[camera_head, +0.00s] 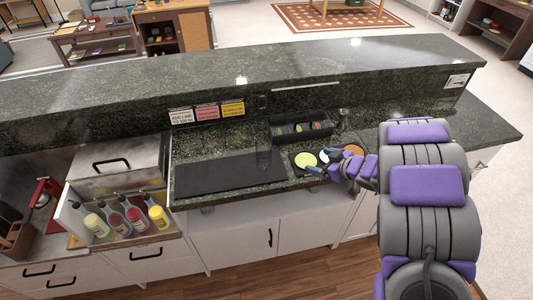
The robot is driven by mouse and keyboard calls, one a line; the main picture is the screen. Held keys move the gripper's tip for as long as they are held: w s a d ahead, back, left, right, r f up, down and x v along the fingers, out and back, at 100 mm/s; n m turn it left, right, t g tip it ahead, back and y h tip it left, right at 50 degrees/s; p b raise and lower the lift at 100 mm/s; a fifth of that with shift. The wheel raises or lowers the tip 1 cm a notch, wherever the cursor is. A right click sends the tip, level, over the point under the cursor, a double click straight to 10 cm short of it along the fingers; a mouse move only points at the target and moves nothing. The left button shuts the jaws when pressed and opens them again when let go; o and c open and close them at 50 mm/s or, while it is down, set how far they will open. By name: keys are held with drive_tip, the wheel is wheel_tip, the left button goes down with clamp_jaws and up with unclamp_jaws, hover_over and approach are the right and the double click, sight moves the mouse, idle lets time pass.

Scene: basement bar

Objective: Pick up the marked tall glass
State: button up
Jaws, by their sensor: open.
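A clear gap lies between the fingertips and the glass. My gripper partly covers a dark tray beside it.
The dark tray holds yellow (305,158), white and orange round items. A black caddy (300,132) stands behind. The black mat (215,176) is bare. Several bottles (120,214) stand in a left bin. A raised stone ledge (300,68) runs along the back.

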drive_tip(key=s+a+f+n+g+y, duration=0.1)
drive_tip(key=s+a+f+g+y, duration=0.15)
drive_tip(key=a+y, duration=0.2)
drive_tip(key=b, duration=0.3)
approach(270, 162)
drive_tip(key=shift+t+h, duration=0.35)
drive_tip(key=shift+h, duration=0.1)
drive_tip(key=x, duration=0.5)
drive_tip(key=shift+s+a+f, duration=0.2)
drive_tip(key=shift+s+a, duration=0.05)
drive_tip(key=shift+a, duration=0.1)
drive_tip(key=shift+b+x, duration=1)
drive_tip(key=shift+x, duration=1.9)
drive_tip(key=shift+w+r, duration=0.1)
drive_tip(key=shift+r, duration=0.1)
drive_tip(key=c, duration=1.2)
